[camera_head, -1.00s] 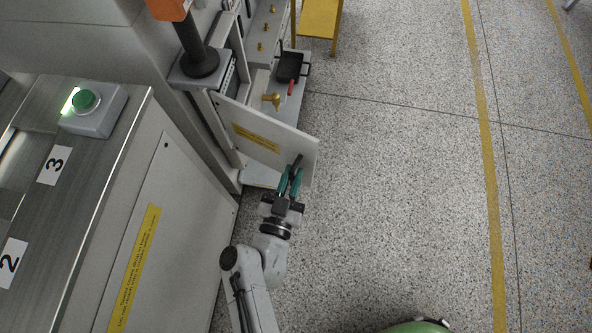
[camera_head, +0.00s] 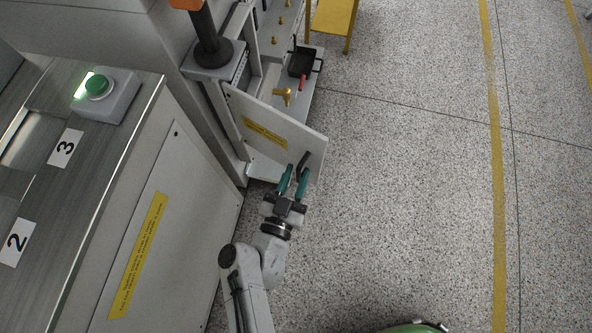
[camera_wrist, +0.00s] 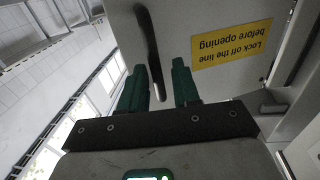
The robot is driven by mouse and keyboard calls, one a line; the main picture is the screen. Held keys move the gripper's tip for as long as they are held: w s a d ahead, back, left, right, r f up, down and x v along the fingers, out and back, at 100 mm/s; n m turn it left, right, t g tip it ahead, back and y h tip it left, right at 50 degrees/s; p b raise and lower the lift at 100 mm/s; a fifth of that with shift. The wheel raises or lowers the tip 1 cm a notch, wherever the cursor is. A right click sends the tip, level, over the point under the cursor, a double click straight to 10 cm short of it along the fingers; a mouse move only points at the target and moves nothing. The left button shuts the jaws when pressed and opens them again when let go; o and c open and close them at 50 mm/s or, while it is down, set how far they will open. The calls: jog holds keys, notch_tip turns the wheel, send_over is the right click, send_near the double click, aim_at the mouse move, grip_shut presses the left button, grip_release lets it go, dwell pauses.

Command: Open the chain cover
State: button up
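The chain cover (camera_head: 290,135) is a pale hinged panel with a yellow label, swung out from the machine over the floor. Its dark bar handle (camera_head: 303,160) is near the free edge. My gripper (camera_head: 296,174) is at the handle, its two teal fingers apart. In the wrist view the cover (camera_wrist: 225,25) fills the upper middle, and its label reads "Lock off the line before opening", upside down. The handle (camera_wrist: 148,40) runs down to between the open fingers (camera_wrist: 160,68), with a gap on the right finger's side. Contact with the left finger cannot be told.
A metal cabinet (camera_head: 150,230) with a green button box (camera_head: 105,92) stands at the left. Behind the cover are a brass-coloured knob (camera_head: 283,95), a black tray (camera_head: 303,62) and a yellow stand (camera_head: 334,20). The speckled floor (camera_head: 410,190) at the right is clear.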

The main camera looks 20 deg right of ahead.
jog(key=v, duration=0.9)
jog(key=shift+s+a, duration=0.2)
jog(key=shift+a, duration=0.1)
